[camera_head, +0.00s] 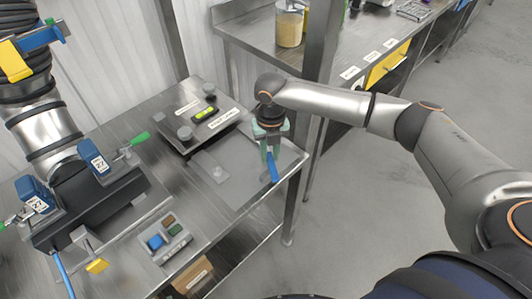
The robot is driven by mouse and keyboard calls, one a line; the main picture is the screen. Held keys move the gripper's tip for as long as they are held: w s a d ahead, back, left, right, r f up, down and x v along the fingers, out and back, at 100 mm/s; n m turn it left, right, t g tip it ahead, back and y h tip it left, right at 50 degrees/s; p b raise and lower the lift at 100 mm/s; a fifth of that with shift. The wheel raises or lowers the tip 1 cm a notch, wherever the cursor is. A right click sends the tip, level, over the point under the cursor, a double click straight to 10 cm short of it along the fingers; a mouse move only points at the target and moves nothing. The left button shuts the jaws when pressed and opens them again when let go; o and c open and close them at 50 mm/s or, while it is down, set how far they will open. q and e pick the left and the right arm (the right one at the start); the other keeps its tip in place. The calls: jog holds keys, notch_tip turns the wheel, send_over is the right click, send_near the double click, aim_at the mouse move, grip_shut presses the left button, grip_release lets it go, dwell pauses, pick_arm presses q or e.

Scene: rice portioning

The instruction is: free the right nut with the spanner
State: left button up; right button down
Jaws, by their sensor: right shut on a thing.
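My right gripper (270,144) points down over the right end of the metal table and is shut on a slim blue-handled tool (273,168), apparently the spanner. Its head is hidden by the gripper. At the left, a dark block (95,208) stands below a thick silver and black pipe (45,130). Two blue labelled fittings, a left one (35,195) and a right one (93,158), sit on it, with green-ended parts (139,138) sticking out. I cannot make out the right nut itself. The gripper is well to the right of the block. My left gripper is out of view.
A dark plate (230,108) with round knobs and a yellow-green level stands at the table's back. A bench (345,55) stands behind. The table's middle is mostly clear.

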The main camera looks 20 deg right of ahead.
jog(key=shift+s+d, duration=0.1)
jog(key=shift+d, duration=0.25)
jog(key=shift+s+d+f+n, duration=0.1)
jog(key=shift+d+n, duration=0.6)
jog(key=shift+n, duration=0.4)
jog(key=shift+w+a+m, duration=0.25)
jog(key=shift+a+m, duration=0.65)
jog(key=shift+m, duration=0.1)
jog(key=shift+w+a+m, duration=0.2)
jog(key=shift+a+m, duration=0.65)
jog(key=shift+m, duration=0.15)
jog(key=shift+r, duration=1.4)
notch_tip(320, 180, up, 4)
jog(key=shift+f, duration=0.15)
